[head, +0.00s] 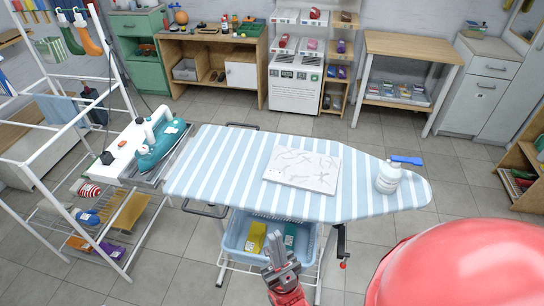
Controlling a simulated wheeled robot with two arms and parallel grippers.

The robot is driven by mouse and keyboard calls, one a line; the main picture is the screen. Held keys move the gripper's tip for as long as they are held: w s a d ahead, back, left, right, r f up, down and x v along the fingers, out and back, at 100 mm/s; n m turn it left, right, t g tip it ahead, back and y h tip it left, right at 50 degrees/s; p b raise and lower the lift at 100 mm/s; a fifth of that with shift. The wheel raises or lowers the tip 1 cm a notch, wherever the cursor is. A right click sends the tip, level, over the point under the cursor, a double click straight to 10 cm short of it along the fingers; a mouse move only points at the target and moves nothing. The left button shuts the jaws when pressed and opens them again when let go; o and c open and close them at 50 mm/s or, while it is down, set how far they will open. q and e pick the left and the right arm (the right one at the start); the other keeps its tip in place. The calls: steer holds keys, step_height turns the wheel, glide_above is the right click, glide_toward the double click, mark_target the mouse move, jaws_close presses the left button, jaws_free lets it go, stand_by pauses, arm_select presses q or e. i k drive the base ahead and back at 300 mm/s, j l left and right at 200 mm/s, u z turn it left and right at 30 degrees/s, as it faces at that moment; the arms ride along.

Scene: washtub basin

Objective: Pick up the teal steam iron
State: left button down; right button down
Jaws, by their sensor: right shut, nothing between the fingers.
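The teal steam iron (160,144) rests at the left end of the ironing board, on a white and grey stand (130,157). It has a white handle part on top. My right gripper (281,247) is low in the middle of the head view, in front of the board and over the basket, well to the right of the iron and apart from it. It is shut and empty. My left gripper is not in the view.
The striped ironing board (225,175) holds a white patterned panel (303,168) and a white bottle (388,178). A blue basket (238,240) sits under it. A white drying rack (62,153) stands close left of the iron.

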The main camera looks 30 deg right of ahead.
mark_target(159, 144)
steer(key=i+u, duration=0.45)
steer(key=i+l+u, duration=0.15)
steer(key=i+u, duration=0.2)
steer(key=u, duration=0.15)
